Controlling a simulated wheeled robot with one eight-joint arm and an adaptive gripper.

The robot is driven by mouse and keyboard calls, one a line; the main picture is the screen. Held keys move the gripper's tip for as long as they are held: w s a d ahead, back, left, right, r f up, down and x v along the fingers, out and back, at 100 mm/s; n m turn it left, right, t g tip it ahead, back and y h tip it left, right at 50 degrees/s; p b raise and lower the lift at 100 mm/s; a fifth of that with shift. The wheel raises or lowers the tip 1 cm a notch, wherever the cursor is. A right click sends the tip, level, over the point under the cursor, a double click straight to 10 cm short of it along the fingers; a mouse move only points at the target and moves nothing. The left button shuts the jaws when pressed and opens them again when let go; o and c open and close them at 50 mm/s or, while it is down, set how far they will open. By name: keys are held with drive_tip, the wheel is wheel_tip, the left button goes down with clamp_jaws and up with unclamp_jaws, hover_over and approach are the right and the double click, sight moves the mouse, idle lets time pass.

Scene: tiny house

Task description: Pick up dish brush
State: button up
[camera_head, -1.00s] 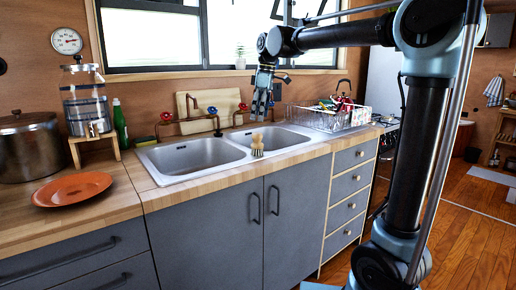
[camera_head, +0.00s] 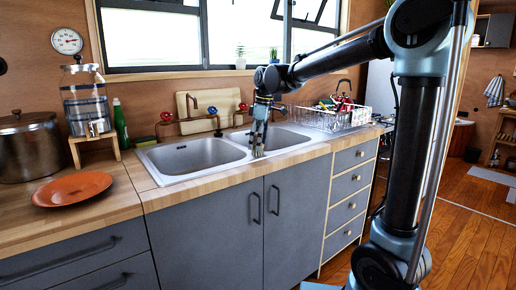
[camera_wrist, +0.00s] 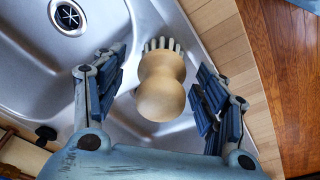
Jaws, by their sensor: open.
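The dish brush (camera_wrist: 162,88) has a rounded wooden handle and pale bristles. In the wrist view it stands between the two fingers of my gripper (camera_wrist: 160,95), with a gap on each side. My gripper is open around it and the fingers do not appear to touch it. The brush is mostly hidden behind the gripper there.
A dish rack (camera_head: 335,118) stands right of the sink. An orange plate (camera_head: 73,188), a large pot (camera_head: 25,147) and a drink dispenser (camera_head: 87,100) are on the left counter. Taps (camera_head: 213,120) rise behind the sink. A drain (camera_wrist: 68,17) shows in the wrist view.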

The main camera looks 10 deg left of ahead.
drive_tip(key=shift+f, duration=0.15)
drive_tip(key=c, duration=1.1)
drive_tip(key=shift+c, duration=0.2)
